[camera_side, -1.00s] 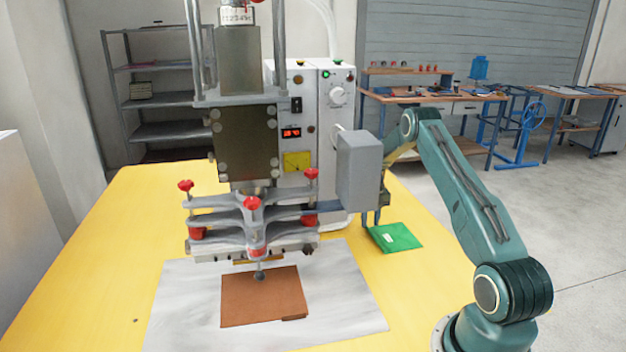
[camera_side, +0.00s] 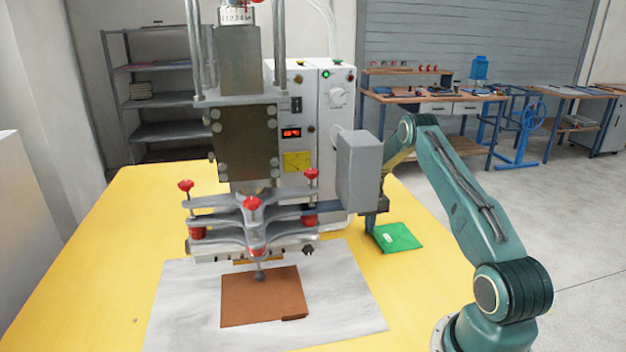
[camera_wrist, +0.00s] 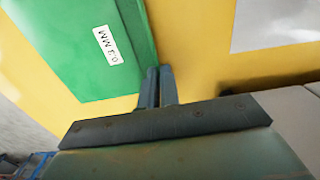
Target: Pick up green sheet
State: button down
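The green sheet (camera_side: 401,237) lies on the yellow table right of the press, with a small white label on it. It fills the upper left of the wrist view (camera_wrist: 85,45), where the label appears to read "0.3 MM". My gripper (camera_side: 371,226) points down at the sheet's left edge. In the wrist view, its two fingers (camera_wrist: 159,75) are close together with the sheet's darker edge reaching between their tips. They look shut on that edge, though the contact is partly hidden. The sheet still appears to be at table level.
The welding press (camera_side: 250,140) stands left of my gripper, with its clamp plates and red knobs close by. A brown sheet (camera_side: 262,298) lies on a light grey mat (camera_side: 350,305) in front of the press. The table's yellow surface (camera_side: 430,290) is bare around the green sheet.

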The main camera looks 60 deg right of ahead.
jog(key=shift+r, duration=0.15)
jog(key=shift+r, duration=1.5)
jog(key=shift+s+a+r, duration=0.15)
jog(key=shift+s+a, duration=0.05)
jog(key=s+a, duration=1.2)
jog(key=shift+s+a, duration=0.15)
